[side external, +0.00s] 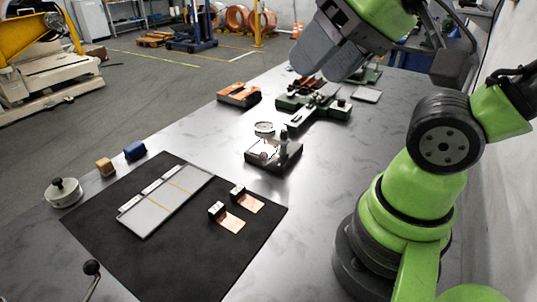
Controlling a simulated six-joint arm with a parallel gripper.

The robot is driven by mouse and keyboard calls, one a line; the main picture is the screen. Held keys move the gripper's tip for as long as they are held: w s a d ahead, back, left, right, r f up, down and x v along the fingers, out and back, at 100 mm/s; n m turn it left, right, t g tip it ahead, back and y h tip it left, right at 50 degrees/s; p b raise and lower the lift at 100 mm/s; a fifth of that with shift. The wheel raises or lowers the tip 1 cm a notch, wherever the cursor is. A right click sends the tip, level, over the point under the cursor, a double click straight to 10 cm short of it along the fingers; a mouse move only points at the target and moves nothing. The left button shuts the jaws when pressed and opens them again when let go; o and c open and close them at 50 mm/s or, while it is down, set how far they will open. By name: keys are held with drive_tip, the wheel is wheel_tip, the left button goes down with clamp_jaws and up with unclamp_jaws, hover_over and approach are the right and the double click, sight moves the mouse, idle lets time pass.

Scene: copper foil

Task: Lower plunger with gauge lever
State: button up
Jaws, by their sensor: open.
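The thickness gauge (272,157) stands on the grey table, right of the black mat. It has a round dial (264,129) on top, a dark block base and a short dark post at its right. Its lever and plunger are too small to tell apart, so I cannot tell whether the plunger is up or down. My gripper (318,66) is at the top of the side view, well above the table and up and to the right of the gauge. It is open, holds nothing that I can see, and is clear of the gauge.
A green fixture (318,108) stands behind the gauge.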

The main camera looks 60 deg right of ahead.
drive_tip(key=shift+w+r, duration=0.15)
drive_tip(key=shift+w, duration=0.05)
drive_tip(key=c, duration=0.3)
drive_tip(key=shift+w+d+r+g, duration=0.15)
drive_tip(key=shift+w+r+g, duration=0.15)
drive_tip(key=shift+w, duration=0.35)
drive_tip(key=shift+w+d+r+g, duration=0.2)
drive_tip(key=shift+w+r, duration=0.1)
drive_tip(key=shift+w, duration=0.3)
clamp_jaws()
drive_tip(key=w+d+n+g+h, duration=0.15)
drive_tip(key=w+d+g, duration=0.25)
drive_tip(key=w, duration=0.8)
drive_tip(key=w+d+f+g, duration=0.2)
drive_tip(key=w+d+f, duration=0.2)
drive_tip(key=f, duration=0.3)
drive_tip(key=w+d+f+g, duration=0.2)
drive_tip(key=w+d+f, duration=0.1)
drive_tip(key=w+f, duration=0.2)
wheel_tip(320, 180, down, 3)
drive_tip(key=shift+w+d+r+n+g, duration=0.2)
drive_tip(key=shift+d+n+g, duration=0.1)
drive_tip(key=shift+d+n, duration=0.1)
